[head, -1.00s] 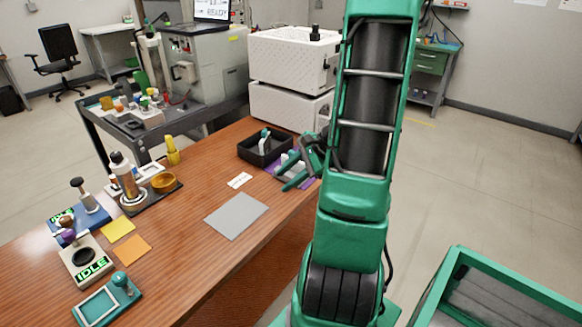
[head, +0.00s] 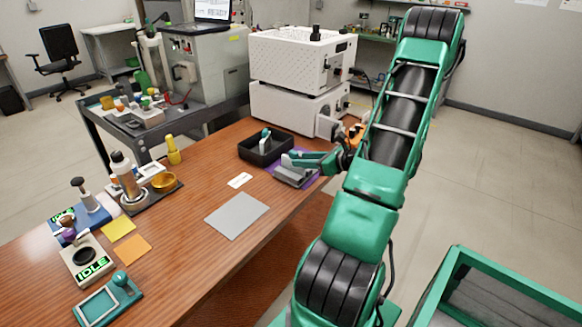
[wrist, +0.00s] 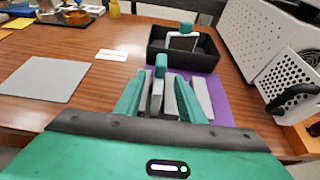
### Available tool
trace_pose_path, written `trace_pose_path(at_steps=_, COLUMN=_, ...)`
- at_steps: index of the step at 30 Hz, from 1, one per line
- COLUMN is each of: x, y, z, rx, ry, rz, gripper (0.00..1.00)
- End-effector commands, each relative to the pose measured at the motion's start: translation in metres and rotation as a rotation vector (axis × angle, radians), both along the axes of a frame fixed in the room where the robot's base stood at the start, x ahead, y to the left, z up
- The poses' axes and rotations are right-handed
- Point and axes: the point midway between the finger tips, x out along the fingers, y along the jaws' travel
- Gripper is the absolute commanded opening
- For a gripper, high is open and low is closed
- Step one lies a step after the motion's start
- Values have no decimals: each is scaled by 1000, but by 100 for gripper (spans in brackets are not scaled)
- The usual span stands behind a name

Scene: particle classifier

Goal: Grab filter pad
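No object is labelled as the filter pad, and I cannot tell for certain which one it is. A grey slotted holder (head: 291,176) with upright plates sits on a purple mat (wrist: 221,105) at the table's far right corner. A thin grey piece with a teal top (wrist: 160,66) stands upright there. My gripper (head: 303,158) is open just above the holder; in the wrist view its teal fingers (wrist: 158,92) appear on either side of this piece. Whether they touch it is unclear. A similar teal-topped piece (wrist: 183,40) stands in a black tray (wrist: 205,57) just beyond.
A white perforated machine (head: 297,70) stands behind the tray, close to my gripper's right in the wrist view. A flat grey sheet (head: 236,215), a white label (head: 239,180), and yellow (head: 118,229) and orange (head: 132,249) squares lie on the table. Its middle is mostly clear.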

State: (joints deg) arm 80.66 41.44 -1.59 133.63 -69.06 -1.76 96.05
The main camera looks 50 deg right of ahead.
Motion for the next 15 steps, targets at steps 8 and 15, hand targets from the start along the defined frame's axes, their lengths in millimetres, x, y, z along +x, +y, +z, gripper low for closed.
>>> trace_pose_path(at_steps=8, x=21, y=4, z=-14, rx=2, ry=0, rz=4, gripper=36)
trace_pose_path(at_steps=15, x=46, y=5, z=-26, rx=-1, ry=0, rz=3, gripper=36)
